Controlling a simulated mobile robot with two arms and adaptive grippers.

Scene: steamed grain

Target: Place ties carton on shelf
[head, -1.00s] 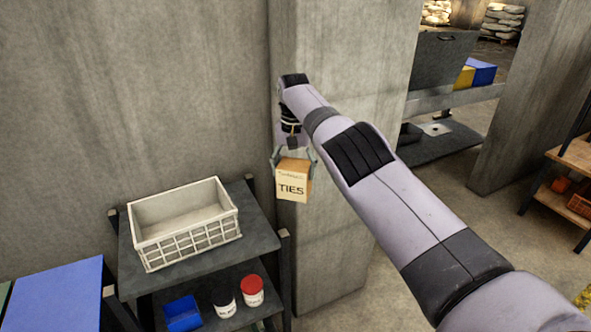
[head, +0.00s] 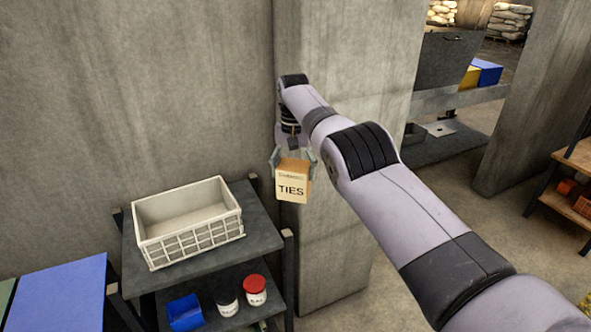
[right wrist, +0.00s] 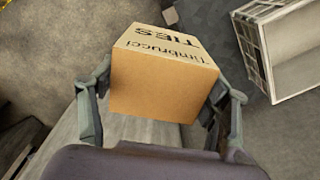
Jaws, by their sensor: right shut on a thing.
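The ties carton (head: 292,187) is a small tan box with TIES printed on its side. My right gripper (head: 293,160) is shut on it and holds it in the air, right of the shelf unit, in front of the concrete pillar. In the right wrist view the carton (right wrist: 162,85) sits between both fingers (right wrist: 160,100), its printed face at the far side. The grey shelf (head: 141,278) stands at lower left, its top board below and left of the carton. My left gripper is not in view.
A white crate (head: 195,245) sits on the top board; it also shows in the right wrist view (right wrist: 290,80). A blue bin (head: 185,312), a white jar (head: 227,301) and a red-lidded jar (head: 255,290) stand on the lower board. A narrow bare strip lies right of the crate.

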